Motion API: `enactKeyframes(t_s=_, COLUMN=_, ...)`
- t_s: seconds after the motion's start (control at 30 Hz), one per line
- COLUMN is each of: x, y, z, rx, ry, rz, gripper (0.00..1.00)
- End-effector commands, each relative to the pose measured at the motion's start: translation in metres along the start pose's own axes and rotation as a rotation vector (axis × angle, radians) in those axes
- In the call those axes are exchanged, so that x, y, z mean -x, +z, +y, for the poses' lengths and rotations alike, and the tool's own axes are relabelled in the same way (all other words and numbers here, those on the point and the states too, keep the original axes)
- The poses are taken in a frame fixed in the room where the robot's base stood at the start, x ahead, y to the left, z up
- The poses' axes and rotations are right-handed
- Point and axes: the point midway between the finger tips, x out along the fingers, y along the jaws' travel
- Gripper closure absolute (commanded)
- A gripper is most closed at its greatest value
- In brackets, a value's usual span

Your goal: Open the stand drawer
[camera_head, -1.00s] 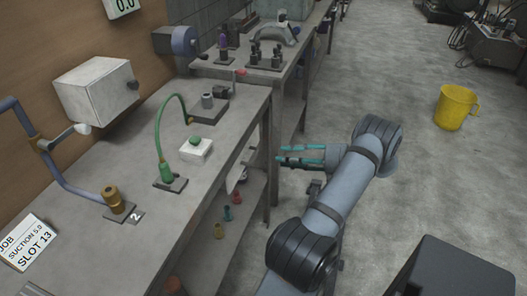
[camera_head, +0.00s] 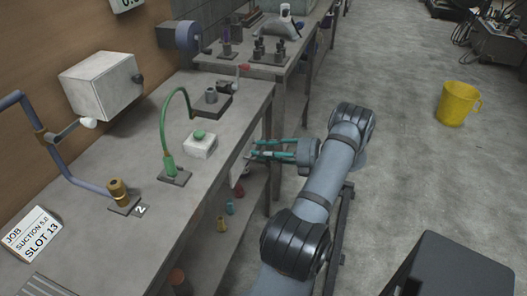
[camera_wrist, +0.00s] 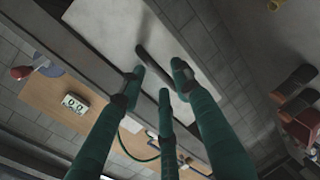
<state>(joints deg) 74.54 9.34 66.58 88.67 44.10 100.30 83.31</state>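The stand drawer's pale front (camera_head: 239,168) shows under the bench top's right edge, partly hidden by my gripper (camera_head: 257,149). In the wrist view the pale drawer front (camera_wrist: 108,25) fills the upper middle, with a dark bar handle (camera_wrist: 153,63) on it. My gripper (camera_wrist: 157,82) has three green fingers spread apart, with its tips near the handle. The handle shows between the left and right fingertips, with the third finger below. I cannot tell whether any finger touches it. The drawer looks shut.
The bench top (camera_head: 95,165) holds a white box with a green button (camera_head: 200,144), a green hose (camera_head: 165,130) and a blue bent pipe (camera_head: 60,165). Small bottles (camera_head: 231,207) stand on the shelf below.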

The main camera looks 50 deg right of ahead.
Motion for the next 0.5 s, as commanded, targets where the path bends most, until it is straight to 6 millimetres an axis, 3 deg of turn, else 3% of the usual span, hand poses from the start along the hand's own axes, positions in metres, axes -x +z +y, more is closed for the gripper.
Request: enactKeyframes(t_s=0.5, x=0.0003, y=0.0000, z=0.0000, rx=0.000, ry=0.000, rz=0.000, gripper=1.00)
